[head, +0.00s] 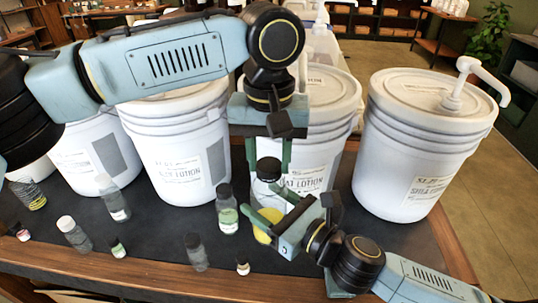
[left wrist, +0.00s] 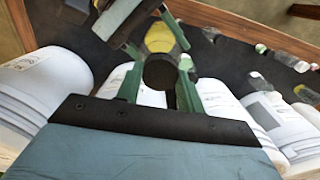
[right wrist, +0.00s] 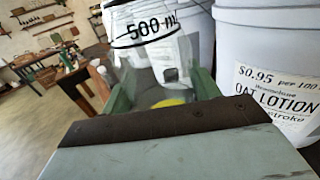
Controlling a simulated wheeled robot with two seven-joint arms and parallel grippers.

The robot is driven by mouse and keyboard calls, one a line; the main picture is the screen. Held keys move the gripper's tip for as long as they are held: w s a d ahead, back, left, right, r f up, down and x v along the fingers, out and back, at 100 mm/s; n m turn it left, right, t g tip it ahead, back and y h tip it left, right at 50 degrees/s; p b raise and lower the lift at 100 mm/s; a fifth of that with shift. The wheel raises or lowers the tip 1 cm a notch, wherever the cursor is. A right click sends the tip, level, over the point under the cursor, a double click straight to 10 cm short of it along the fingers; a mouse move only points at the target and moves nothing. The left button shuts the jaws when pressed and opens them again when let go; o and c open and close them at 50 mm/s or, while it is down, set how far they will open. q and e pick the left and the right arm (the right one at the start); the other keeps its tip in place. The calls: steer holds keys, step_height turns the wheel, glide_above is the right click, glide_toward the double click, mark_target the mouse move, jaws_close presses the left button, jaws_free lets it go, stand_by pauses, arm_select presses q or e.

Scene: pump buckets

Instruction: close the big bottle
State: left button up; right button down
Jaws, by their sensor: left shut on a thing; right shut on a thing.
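The big bottle (head: 265,192) is clear, with yellow liquid low inside, and stands near the middle of the dark table mat. Its "500 ml" label (right wrist: 148,30) shows in the right wrist view. A black cap (head: 268,168) sits at its top; I cannot tell whether it is screwed down. My left gripper (head: 268,158) points down from above, shut on the cap, with its green fingers on either side of it (left wrist: 160,72). My right gripper (head: 264,208) comes from the lower right, shut around the bottle's body, which hides part of it.
Several white lotion buckets stand behind, one with a pump (head: 465,85) at the right. A green-liquid bottle (head: 227,212) stands just left of the big bottle. Several small bottles, such as a grey one (head: 195,254), stand left. The mat's right front is mostly covered by my right arm.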

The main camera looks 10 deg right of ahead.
arm_select(q)
steer(key=m, duration=0.4)
steer(key=shift+m, duration=0.3)
steer(key=m, duration=0.3)
steer(key=shift+m, duration=0.4)
steer(key=m, duration=0.6)
steer(key=o, duration=1.2)
steer(key=shift+c, duration=0.2)
step_height(320, 180, up, 12)
